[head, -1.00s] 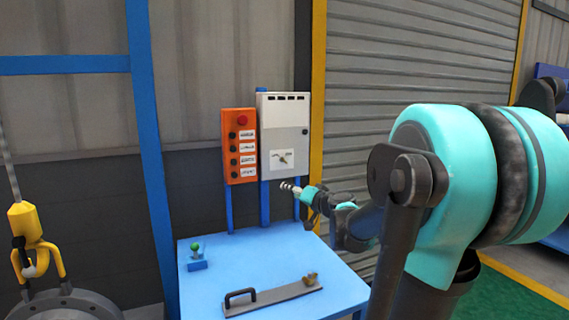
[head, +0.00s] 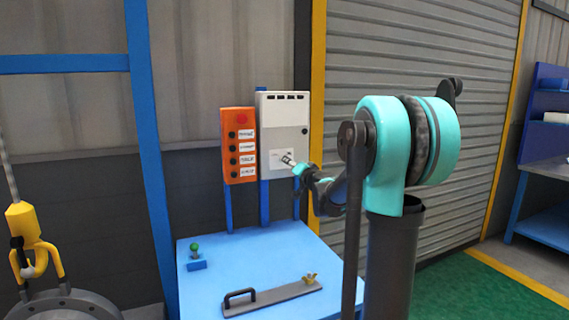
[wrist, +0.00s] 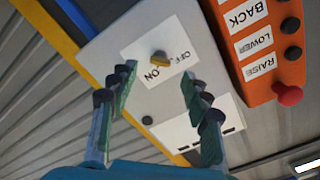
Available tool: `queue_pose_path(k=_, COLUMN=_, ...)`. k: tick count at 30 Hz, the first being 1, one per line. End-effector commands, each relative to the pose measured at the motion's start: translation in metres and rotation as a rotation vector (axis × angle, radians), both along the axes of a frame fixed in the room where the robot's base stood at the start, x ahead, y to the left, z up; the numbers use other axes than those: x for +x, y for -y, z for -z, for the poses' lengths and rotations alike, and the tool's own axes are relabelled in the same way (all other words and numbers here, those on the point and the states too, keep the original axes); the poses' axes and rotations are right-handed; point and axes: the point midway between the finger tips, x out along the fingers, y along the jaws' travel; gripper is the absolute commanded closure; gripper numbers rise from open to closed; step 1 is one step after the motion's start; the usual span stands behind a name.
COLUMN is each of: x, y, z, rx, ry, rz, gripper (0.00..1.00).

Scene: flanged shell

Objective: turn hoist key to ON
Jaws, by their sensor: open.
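The hoist key (wrist: 159,58) is a small brass-coloured piece on a white label marked OFF and ON, on the front of the pale grey control box (head: 285,112). I cannot tell for sure which mark it points at. My gripper (wrist: 158,74) is open, with one finger on each side of the key in the wrist view; neither finger visibly touches it. In the head view my gripper (head: 289,161) is in front of the label on the box's lower half and covers the key there.
An orange button panel (head: 240,146) with a red button stands just left of the box. The blue table (head: 235,262) below bears a green-knobbed part (head: 195,252) and a bar with a black handle (head: 272,298). A yellow hook (head: 28,240) hangs at far left.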

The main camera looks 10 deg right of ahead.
Motion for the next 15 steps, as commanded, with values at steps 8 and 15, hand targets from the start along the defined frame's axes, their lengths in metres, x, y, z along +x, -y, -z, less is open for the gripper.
queue_pose_path(k=8, x=0.046, y=-0.013, z=0.0, rx=0.0, ry=0.0, rz=-0.001, gripper=0.52)
queue_pose_path(k=15, x=0.061, y=-0.017, z=0.0, rx=0.0, ry=0.0, rz=0.0, gripper=0.52)
